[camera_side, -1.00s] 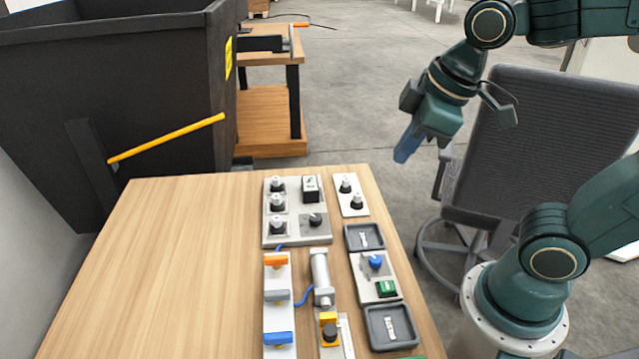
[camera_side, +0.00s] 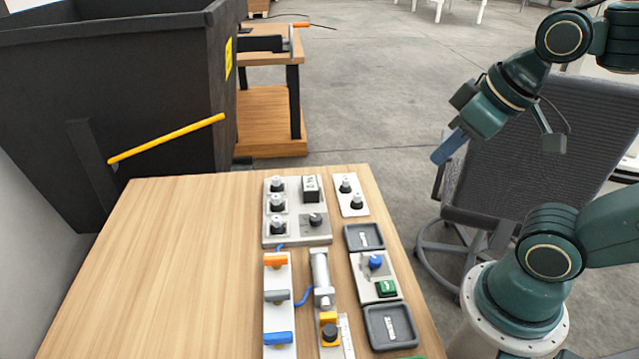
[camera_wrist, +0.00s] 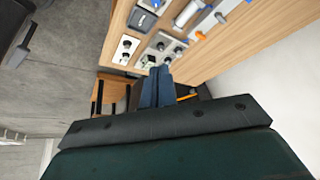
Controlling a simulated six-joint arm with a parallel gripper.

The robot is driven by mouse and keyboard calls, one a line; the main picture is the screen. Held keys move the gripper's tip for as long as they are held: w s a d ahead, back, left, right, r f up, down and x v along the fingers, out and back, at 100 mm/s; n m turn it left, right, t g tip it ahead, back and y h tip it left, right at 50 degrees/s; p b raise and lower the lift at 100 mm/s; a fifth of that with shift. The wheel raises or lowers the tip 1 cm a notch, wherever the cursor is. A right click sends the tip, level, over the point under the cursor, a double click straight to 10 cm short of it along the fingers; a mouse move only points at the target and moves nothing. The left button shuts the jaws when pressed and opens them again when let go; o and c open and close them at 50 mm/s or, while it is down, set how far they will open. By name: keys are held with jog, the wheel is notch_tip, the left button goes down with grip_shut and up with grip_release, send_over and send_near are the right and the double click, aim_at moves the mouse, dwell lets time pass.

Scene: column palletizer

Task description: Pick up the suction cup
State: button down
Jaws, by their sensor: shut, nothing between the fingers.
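Several small black cup-shaped parts with pale tops (camera_side: 277,202) stand on a light plate at the far end of the table. Two more like them (camera_side: 346,187) stand on a narrow white plate to the right. They look like suction cups, but I cannot tell which one the task names. My gripper (camera_side: 438,158) hangs in the air right of the table, beyond its edge and apart from these parts. Its blue fingers are together and hold nothing. The wrist view shows the closed fingers (camera_wrist: 160,71) with the plates beyond them.
The wooden table (camera_side: 170,270) has clear room on its left. Two dark trays (camera_side: 390,325), a cylinder (camera_side: 320,270) and a strip with coloured levers (camera_side: 278,297) fill its right side. A black bin (camera_side: 150,100) stands behind left, with a yellow bar (camera_side: 165,138). An office chair (camera_side: 530,150) is behind my gripper.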

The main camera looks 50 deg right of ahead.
dwell(0.3)
jog(key=c, duration=1.1)
grip_release()
jog(key=w+a+n+g+y, duration=0.25)
jog(key=w+n, duration=0.85)
jog(key=w, duration=0.9)
jog(key=w+d+f+n+g, duration=0.1)
jog(key=w+f+n, duration=0.2)
jog(key=w+f, duration=0.1)
jog(key=w+d+f+n+g+y, duration=0.1)
jog(key=w+f+n+g, duration=0.1)
jog(key=w+f, duration=0.3)
jog(key=w+d+f+n+g, duration=0.1)
jog(key=w+f+n, duration=0.3)
jog(key=f+n, duration=0.1)
jog(key=shift+w+f+y, duration=0.35)
jog(key=shift+f, duration=0.3)
